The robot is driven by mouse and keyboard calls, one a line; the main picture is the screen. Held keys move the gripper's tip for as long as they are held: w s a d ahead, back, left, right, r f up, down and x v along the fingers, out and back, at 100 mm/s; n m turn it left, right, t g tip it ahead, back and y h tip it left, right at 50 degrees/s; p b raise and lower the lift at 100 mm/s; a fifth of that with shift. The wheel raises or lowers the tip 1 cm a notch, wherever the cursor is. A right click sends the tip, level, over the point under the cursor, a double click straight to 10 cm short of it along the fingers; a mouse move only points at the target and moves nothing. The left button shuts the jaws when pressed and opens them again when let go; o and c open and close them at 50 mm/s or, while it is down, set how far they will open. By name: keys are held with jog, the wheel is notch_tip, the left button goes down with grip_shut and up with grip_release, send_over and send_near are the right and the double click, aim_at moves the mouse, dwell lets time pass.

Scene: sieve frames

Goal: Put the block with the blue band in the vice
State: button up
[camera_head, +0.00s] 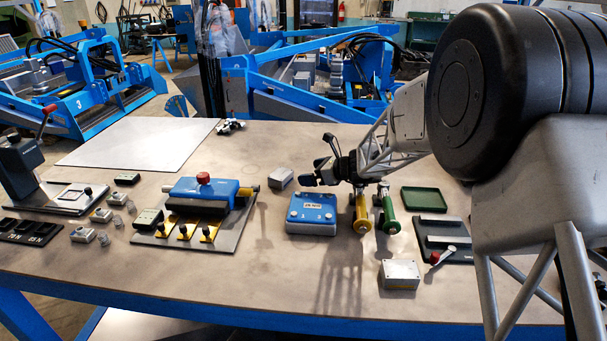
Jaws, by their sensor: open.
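My gripper (318,170) is open, above the table between a small grey block and a pair of coloured-handled tools. Another grey block (400,274) lies near the front edge, right of centre. I cannot make out a blue band on either one. A dark fixture with two raised bars and a red-tipped lever (446,241), which looks like the vice, stands at the right. Its right part is hidden by my arm. I see nothing between my fingers.
A blue box (312,212) stands below my gripper. A green tray (424,200) lies behind the fixture. A blue press-like unit (200,192) is left. The front middle is clear.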

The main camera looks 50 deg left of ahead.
jog(key=shift+w+d+r, duration=0.1)
jog(key=shift+w+d, duration=0.1)
jog(key=shift+d, duration=0.25)
dwell(0.8)
